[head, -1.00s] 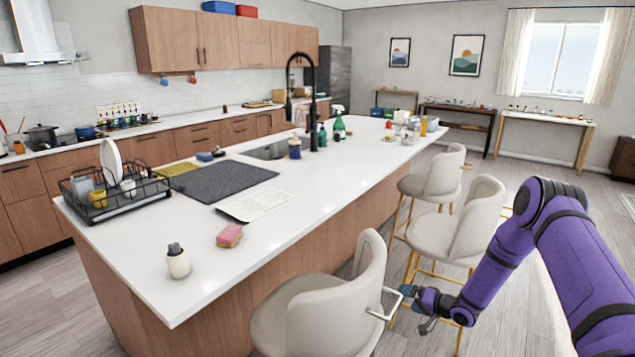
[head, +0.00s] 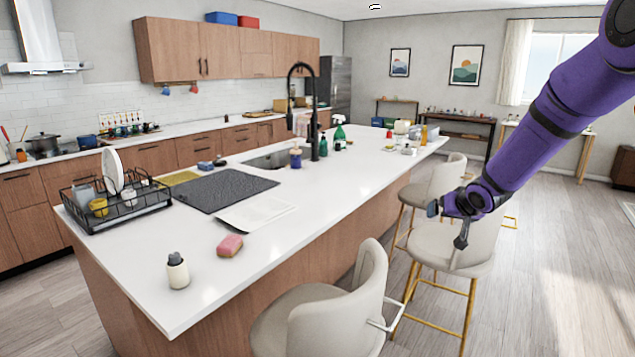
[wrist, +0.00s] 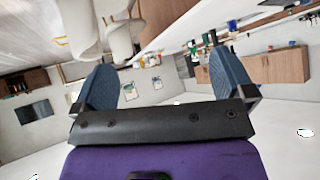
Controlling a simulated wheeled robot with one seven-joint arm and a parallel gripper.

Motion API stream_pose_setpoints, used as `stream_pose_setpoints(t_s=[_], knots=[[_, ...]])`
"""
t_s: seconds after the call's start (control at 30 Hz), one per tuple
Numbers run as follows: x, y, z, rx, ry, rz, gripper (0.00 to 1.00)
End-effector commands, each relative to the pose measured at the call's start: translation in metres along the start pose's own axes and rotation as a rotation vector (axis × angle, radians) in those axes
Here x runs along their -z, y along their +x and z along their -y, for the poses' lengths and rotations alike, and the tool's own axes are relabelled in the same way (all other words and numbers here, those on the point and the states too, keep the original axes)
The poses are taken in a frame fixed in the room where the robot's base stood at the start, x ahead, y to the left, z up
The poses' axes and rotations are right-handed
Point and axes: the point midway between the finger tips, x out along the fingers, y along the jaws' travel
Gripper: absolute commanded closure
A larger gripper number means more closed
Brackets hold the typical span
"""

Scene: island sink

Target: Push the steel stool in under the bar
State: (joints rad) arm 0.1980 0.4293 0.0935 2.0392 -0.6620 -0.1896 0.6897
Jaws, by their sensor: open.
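The nearest stool (head: 336,316) has a cream shell seat and a silver bar handle (head: 393,317) on the outside of its back; I take it as the steel stool. It stands at the near side of the bar (head: 317,248), its seat front close to or partly under the counter edge; its legs are out of view. My gripper (head: 448,224) is open and empty, raised well above and right of that handle, in front of the middle stool (head: 440,250). In the wrist view my gripper (wrist: 166,84) has its two blue fingers spread with nothing between them.
A third cream stool (head: 432,185) stands farther along the bar; the gold legs of the middle one show. A pink sponge (head: 230,246) and a white bottle (head: 177,270) sit on the counter's near end. Open floor (head: 555,280) lies to the right.

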Motion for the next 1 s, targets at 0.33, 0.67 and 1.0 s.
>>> stream_pose_setpoints(t_s=[0.33,0.67,1.0], knots=[[0.013,-0.134,0.011,-0.154,-0.058,0.044,0.00],[-0.018,-0.254,0.023,-0.225,-0.077,0.126,0.00],[-0.084,-0.360,0.038,-0.208,-0.089,0.236,0.00]])
